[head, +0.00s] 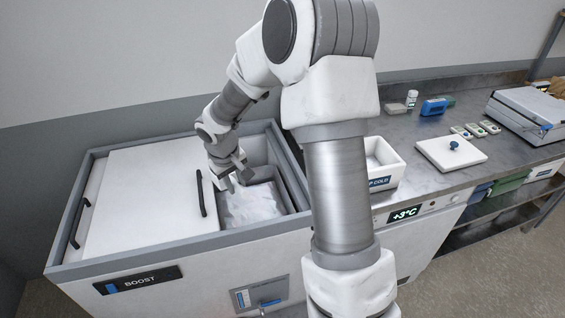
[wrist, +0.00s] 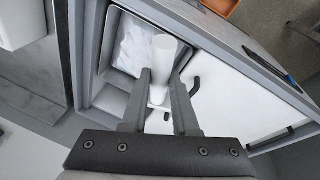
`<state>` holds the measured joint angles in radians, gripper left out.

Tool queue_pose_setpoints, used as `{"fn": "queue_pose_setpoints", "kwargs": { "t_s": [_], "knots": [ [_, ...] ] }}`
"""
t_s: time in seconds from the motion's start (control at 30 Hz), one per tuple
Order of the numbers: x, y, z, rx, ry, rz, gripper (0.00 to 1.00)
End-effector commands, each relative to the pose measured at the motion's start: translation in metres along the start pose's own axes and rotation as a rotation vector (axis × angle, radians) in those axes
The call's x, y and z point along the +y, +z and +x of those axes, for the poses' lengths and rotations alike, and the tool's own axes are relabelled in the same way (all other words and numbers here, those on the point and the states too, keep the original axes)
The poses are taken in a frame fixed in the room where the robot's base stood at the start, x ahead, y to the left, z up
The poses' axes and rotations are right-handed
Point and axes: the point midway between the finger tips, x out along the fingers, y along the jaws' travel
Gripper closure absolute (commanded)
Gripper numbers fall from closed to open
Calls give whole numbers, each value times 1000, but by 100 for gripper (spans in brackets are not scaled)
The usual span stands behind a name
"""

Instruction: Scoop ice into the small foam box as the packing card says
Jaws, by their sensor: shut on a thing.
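My gripper (head: 234,178) reaches down into the open right part of a chest freezer. In the wrist view its fingers (wrist: 158,92) are shut on a white scoop (wrist: 169,55), which points away from the palm. White ice (head: 252,203) lies in a grey bin below; it also shows in the wrist view (wrist: 133,45), beside the scoop. Whether the scoop touches the ice or holds any, I cannot tell. The small white foam box (head: 386,177), open, stands on the counter right of the freezer, its label partly hidden by my arm. I cannot pick out the packing card.
The freezer's white lid (head: 145,200) covers its left part; a black handle (head: 201,193) stands near the opening. Farther back are a blue item (head: 433,107) and several small packs (head: 475,129).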

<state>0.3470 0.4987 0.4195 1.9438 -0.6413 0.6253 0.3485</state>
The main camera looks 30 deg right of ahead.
Motion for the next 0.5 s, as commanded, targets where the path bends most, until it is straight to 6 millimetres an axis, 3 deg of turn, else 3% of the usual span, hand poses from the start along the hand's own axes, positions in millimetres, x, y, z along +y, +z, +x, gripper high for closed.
{"fn": "queue_pose_setpoints", "kwargs": {
  "t_s": [0.5],
  "knots": [
    [126, -25, 67, 42, -71, -450, 100]
  ]
}}
